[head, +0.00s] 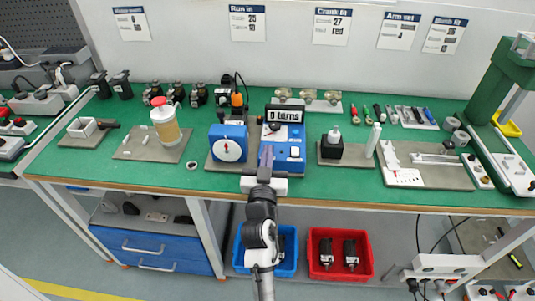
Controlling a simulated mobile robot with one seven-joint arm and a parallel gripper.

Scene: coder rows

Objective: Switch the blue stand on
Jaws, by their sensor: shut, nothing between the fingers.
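The blue stand (282,164) stands on the green bench near its front edge, at the middle of the head view. Its dark display (285,113) on top reads "0 turns". A small white part that looks like a switch (295,152) shows on its right side; its position is too small to tell. My gripper (266,156) is shut and empty, in front of the stand's left part. It hides some of that face, and I cannot tell whether it touches it.
A blue box with a white dial (229,149) stands just left of the blue stand. A black block (331,149) on a grey plate stands to the right. Several motors and tools line the back. A red bin (340,272) and a blue bin (287,267) sit below the bench.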

